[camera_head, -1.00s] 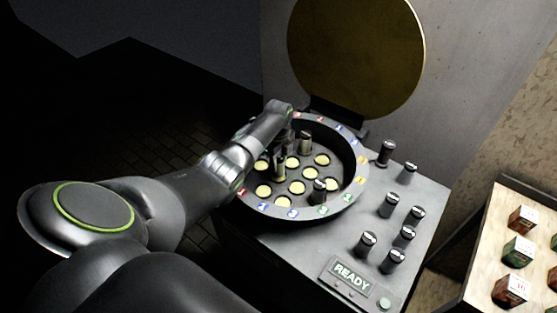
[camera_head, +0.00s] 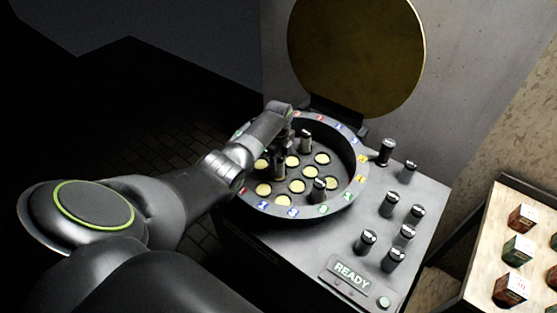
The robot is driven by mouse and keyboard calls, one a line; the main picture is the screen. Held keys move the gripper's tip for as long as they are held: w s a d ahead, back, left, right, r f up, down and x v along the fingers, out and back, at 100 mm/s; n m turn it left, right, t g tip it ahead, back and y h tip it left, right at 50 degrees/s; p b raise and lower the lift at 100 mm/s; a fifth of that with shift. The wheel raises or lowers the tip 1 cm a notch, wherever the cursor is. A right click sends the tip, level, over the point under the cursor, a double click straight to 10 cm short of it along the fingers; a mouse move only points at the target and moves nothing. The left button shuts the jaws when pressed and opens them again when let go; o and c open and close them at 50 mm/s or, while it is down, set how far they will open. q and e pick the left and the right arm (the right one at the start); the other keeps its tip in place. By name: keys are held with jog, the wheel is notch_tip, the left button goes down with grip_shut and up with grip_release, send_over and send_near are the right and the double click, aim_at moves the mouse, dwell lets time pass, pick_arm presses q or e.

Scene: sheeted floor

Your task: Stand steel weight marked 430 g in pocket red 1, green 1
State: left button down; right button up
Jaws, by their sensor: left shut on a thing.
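The round grey drum (camera_head: 357,178) has a rim with coloured number tags and a floor of pale yellow round pockets. My left gripper (camera_head: 281,152) reaches in over the drum from the left, shut on a steel weight (camera_head: 279,171). That weight is upright, low over or in a pocket near the middle left; whether it touches the floor I cannot tell. Its marking is too small to read. Two other weights stand in the drum, one towards the back (camera_head: 305,142) and one near the front (camera_head: 318,190). My arm hides the drum's left part. My right gripper is not in view.
Several steel weights, such as one at the back (camera_head: 386,152) and one in front (camera_head: 366,242), stand on the grey machine top right of the drum. The round brown lid (camera_head: 356,55) is raised behind. A READY panel (camera_head: 351,275) is in front. A tray with boxes (camera_head: 480,262) is at right.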

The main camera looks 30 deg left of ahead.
pick_arm(q)
jog(key=shift+f, duration=0.3)
jog(key=c, duration=0.9)
grip_release()
jog(key=shift+o, duration=0.3)
notch_tip(320, 180, up, 17)
jog(key=b, duration=0.1)
jog(key=shift+r+b, duration=0.2)
jog(key=shift+b, duration=0.15)
